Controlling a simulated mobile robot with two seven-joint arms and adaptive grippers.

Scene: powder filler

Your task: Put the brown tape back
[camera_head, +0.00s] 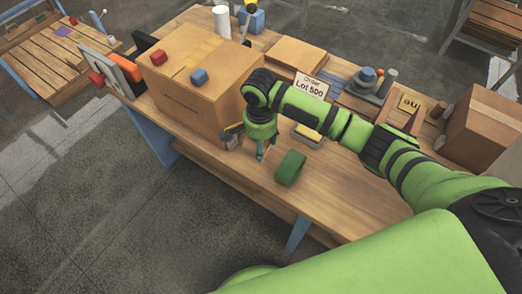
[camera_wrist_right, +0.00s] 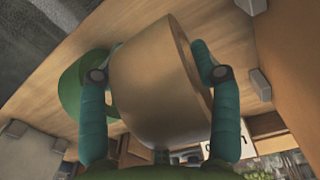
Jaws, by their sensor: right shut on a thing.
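The brown tape (camera_wrist_right: 150,85) fills the middle of the right wrist view, a wide tan roll between the two teal fingers of my right gripper (camera_wrist_right: 158,75). The fingers are shut on it from both sides. In the head view my right gripper (camera_head: 260,152) points down over the table, just right of the large cardboard box and left of the green tape; the brown tape is not clearly visible there. The green tape (camera_head: 290,168) stands on bare wood and shows partly behind the brown tape in the right wrist view (camera_wrist_right: 72,92). My left gripper is not in view.
The large cardboard box (camera_head: 190,95) carries a red and a blue block. A sign reading Lot 500 (camera_head: 311,85), a flat carton (camera_head: 296,54) and another box (camera_head: 484,125) line the back of the wooden table (camera_head: 335,195). The table's front is mostly clear.

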